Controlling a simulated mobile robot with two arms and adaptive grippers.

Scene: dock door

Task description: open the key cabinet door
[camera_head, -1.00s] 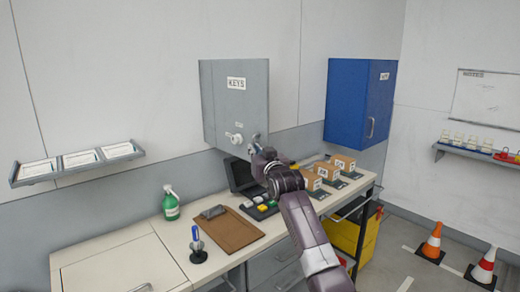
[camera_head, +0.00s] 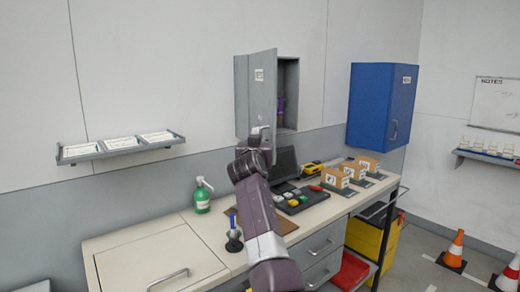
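The grey key cabinet (camera_head: 241,98) hangs on the wall at the middle of the head view. Its door (camera_head: 262,98), with a small label, stands partly open, swung out toward me and to the left. A dark interior (camera_head: 291,80) shows at the right of the door, with something small and purple inside. My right gripper (camera_head: 260,132) is at the lower part of the door, at the end of the arm rising from the bottom. Its fingers are small and partly hidden, so I cannot tell whether they grip the door. My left gripper is out of view.
A blue cabinet (camera_head: 380,105) hangs to the right. The workbench (camera_head: 150,250) below holds a green bottle (camera_head: 202,198), a laptop, a button panel and several boxes (camera_head: 336,177). A tray shelf (camera_head: 120,147) is on the left wall. Cones (camera_head: 454,250) stand on the floor at right.

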